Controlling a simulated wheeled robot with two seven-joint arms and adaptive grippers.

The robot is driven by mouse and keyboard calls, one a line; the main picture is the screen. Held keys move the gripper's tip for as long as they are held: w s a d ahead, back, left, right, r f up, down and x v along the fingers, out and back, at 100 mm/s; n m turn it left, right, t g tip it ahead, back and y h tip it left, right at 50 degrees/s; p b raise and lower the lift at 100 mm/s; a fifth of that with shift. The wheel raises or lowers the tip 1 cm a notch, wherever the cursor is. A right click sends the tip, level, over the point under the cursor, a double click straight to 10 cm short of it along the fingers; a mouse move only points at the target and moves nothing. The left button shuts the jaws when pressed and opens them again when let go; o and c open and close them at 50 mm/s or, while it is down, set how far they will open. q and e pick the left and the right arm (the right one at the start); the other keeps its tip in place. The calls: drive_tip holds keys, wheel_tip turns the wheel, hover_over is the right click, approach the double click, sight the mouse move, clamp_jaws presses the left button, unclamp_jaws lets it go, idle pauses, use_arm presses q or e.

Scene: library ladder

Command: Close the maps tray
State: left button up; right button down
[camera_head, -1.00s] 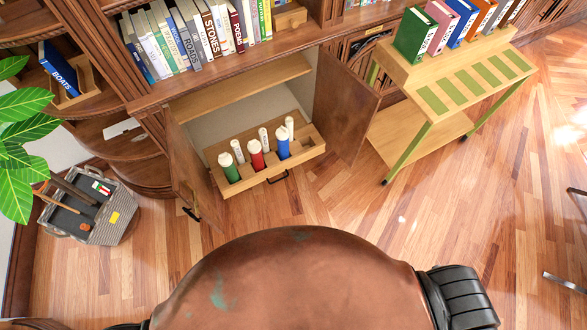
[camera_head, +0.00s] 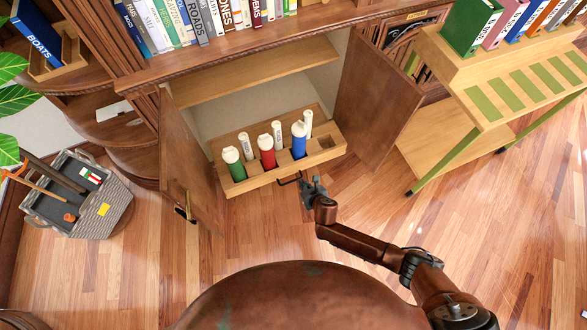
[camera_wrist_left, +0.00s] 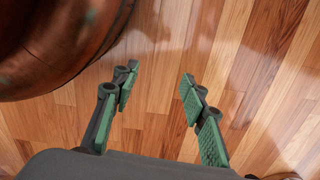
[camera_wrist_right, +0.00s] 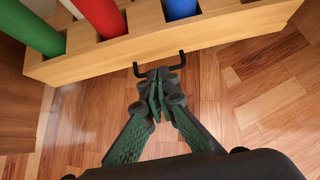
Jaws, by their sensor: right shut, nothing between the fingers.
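The maps tray (camera_head: 262,177) is a light wooden drawer pulled out of the open lower cabinet. It holds green, red and blue tubes with white caps, with white rolls behind them. Its black handle (camera_head: 291,178) is on the front face. My right gripper (camera_head: 308,184) is at the handle's right end. In the right wrist view, my right gripper (camera_wrist_right: 158,76) is shut and empty, its tips at the handle (camera_wrist_right: 160,66); whether they touch is unclear. My left gripper (camera_wrist_left: 158,80) is open over bare floor in the left wrist view, and out of the head view.
The cabinet's left door (camera_head: 187,165) and right door (camera_head: 378,100) stand open on either side of the tray. A wooden cart (camera_head: 455,140) with books is at the right. A grey basket (camera_head: 105,205) stands at the left. The floor in front is clear.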

sight(291, 167)
use_arm(q)
drive_tip(key=w+d+r+b, duration=0.2)
drive_tip(key=r+b, duration=0.1)
drive_tip(key=r, duration=0.6)
drive_tip(key=w+d+r+b, duration=0.2)
drive_tip(key=w+r+b, duration=0.15)
drive_tip(key=r, duration=0.55)
use_arm(e)
drive_tip(key=x, duration=0.4)
drive_tip(key=w+r+b+x, duration=0.1)
drive_tip(key=x, duration=0.7)
drive_tip(key=shift+w+a+r, duration=0.15)
drive_tip(key=shift+w+a, duration=0.05)
drive_tip(key=shift+w, duration=0.05)
drive_tip(key=shift+w+a+r+b, duration=0.1)
drive_tip(key=shift+w+r+b, duration=0.1)
drive_tip(key=shift+w+b, duration=0.15)
use_arm(q)
drive_tip(key=shift+t+h, duration=0.7)
drive_tip(key=shift+t, duration=0.1)
drive_tip(key=w+d+f, duration=0.2)
drive_tip(key=shift+w+d+f, duration=0.1)
drive_tip(key=shift+w+f, duration=0.05)
drive_tip(key=shift+f, duration=0.25)
use_arm(e)
drive_tip(key=shift+w, duration=0.1)
